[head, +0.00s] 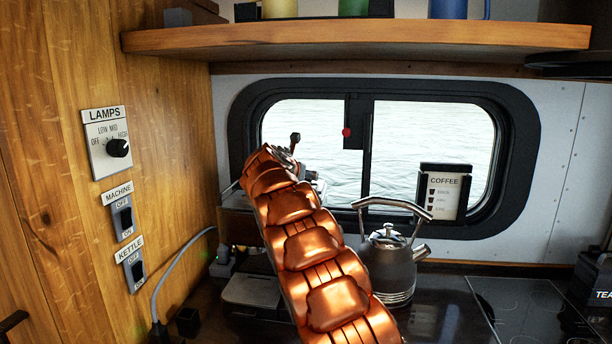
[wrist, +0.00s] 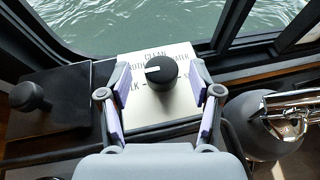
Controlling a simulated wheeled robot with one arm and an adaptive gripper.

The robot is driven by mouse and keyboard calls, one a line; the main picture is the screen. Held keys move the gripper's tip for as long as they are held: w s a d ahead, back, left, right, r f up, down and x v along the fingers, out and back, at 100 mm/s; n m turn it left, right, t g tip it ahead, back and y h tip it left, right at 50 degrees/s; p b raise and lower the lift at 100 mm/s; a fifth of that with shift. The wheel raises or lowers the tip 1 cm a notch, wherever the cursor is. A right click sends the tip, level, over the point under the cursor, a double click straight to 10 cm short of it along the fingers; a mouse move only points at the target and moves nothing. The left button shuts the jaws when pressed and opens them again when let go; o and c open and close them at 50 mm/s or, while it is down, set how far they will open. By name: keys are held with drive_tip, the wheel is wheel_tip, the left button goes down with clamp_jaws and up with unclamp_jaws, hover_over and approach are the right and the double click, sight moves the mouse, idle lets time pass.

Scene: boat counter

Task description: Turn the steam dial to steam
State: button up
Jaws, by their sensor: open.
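The steam dial (wrist: 161,73) is a round black knob on a pale plate (wrist: 155,113), in the middle of the wrist view. Its white pointer faces left, slightly upward. Printed words on the plate include CLEAN above, WATER at upper right and partly covered words at left ending in OTH and LK. I cannot read a steam label; part of the plate is hidden. My gripper (wrist: 162,78) is open, one finger on each side of the knob, with gaps showing between fingers and knob. In the head view my copper-coloured arm hides the dial and most of the machine.
A metal kettle (head: 388,264) stands right of my arm and close to the right finger in the wrist view (wrist: 262,130). A black knobbed object (wrist: 30,97) is at left. The window (head: 430,135) is behind; a shelf (head: 360,38) hangs above. Wall switches (head: 122,216) are at left.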

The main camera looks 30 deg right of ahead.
drive_tip(key=shift+x, duration=1.3)
drive_tip(key=shift+s, duration=0.1)
drive_tip(key=c, duration=1.1)
drive_tip(key=shift+p, duration=0.5)
drive_tip(key=shift+c, duration=0.3)
